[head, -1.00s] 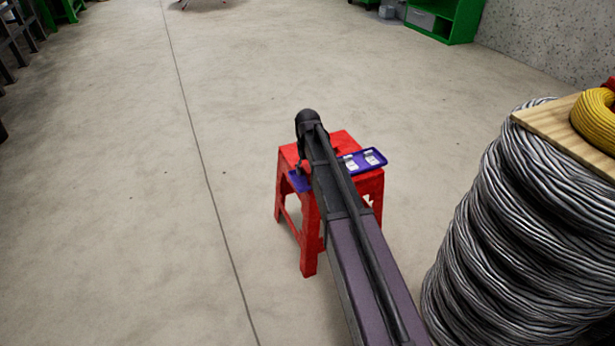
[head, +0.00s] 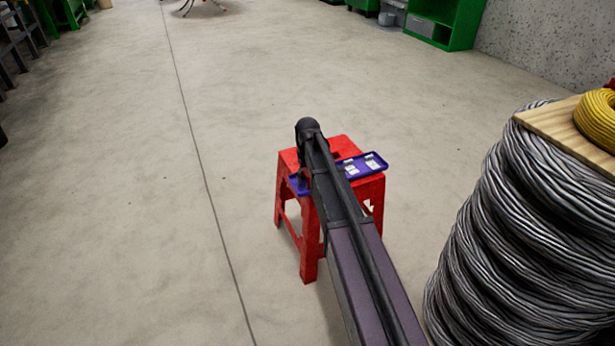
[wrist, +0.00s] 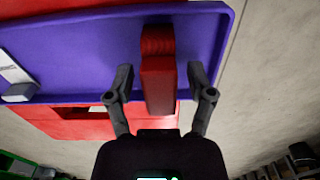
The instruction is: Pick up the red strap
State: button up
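The red strap (wrist: 158,75) is a folded, ribbed bundle on the purple-blue tray (wrist: 95,75), towards its right end in the wrist view. My gripper (wrist: 161,80) is open, with one dark finger on each side of the strap. Gaps show between the strap and both fingers; the left gap looks narrower. In the head view the tray (head: 378,168) lies on a red stool (head: 312,225), and my arm hides the strap and most of the gripper.
White items (head: 374,162) lie at the tray's other end. A large reel of grey cable (head: 510,240) with a wooden board (head: 550,127) and a yellow coil (head: 597,118) on top stands at the right. The floor left of the stool is clear.

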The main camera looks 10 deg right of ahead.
aim_at(307, 172)
jog(key=c, duration=0.6)
jog(key=shift+r, duration=0.1)
notch_tip(307, 172, up, 3)
jog(key=p, duration=0.3)
jog(key=s+r+p, duration=0.1)
jog(key=s+p, duration=0.1)
jog(key=s, duration=1.4)
jog(key=shift+r, duration=0.4)
